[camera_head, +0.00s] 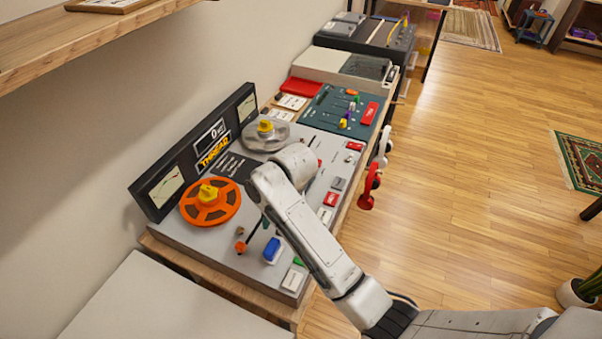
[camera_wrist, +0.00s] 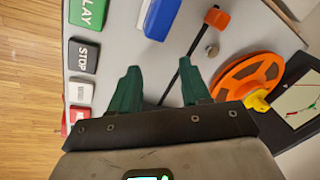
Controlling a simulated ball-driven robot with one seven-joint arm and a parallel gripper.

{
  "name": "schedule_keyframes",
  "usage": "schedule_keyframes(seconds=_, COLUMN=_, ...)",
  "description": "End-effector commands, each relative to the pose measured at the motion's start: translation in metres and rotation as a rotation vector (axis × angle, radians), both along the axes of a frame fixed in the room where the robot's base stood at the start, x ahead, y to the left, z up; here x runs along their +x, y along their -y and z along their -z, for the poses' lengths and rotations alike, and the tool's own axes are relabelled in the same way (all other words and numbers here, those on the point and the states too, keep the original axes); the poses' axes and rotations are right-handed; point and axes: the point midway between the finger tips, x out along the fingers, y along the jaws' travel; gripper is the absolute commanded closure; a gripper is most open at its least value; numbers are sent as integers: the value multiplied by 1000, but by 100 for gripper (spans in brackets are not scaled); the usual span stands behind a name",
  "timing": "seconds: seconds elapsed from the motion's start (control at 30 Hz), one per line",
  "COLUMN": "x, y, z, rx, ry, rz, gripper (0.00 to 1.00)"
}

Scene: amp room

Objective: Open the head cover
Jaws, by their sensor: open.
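A grey tape deck (camera_head: 172,228) stands on a wooden bench, with an orange reel (camera_head: 210,216) and a grey reel (camera_head: 266,136) in front of its meter panel. A blue block with a white base (camera_head: 272,250) sits near its front; it also shows at the top of the wrist view (camera_wrist: 163,17). I cannot tell which part is the head cover. My gripper (camera_wrist: 160,88) is open over the deck, its green fingers apart. A thin black rod with an orange end (camera_wrist: 216,18) passes between the fingers in the picture; no contact is clear. In the head view my arm hides much of the deck's middle.
A row of buttons lies along one deck edge, including green PLAY (camera_wrist: 88,12) and dark STOP (camera_wrist: 84,57). A wooden shelf (camera_head: 90,40) overhangs at upper left. The floor at right is mostly clear.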

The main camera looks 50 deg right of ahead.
Motion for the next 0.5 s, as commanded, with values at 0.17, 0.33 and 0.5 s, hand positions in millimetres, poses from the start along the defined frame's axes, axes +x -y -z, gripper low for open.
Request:
schedule_keyframes(seconds=0.17, x=42, y=45, z=-27, rx=2, ry=-65, rz=174, gripper=53)
schedule_keyframes(seconds=0.33, x=68, y=104, z=-59, rx=-18, ry=-150, rz=388, gripper=53)
schedule_keyframes(seconds=0.5, x=75, y=147, z=-83, rx=-40, ry=-203, rz=539, gripper=53)
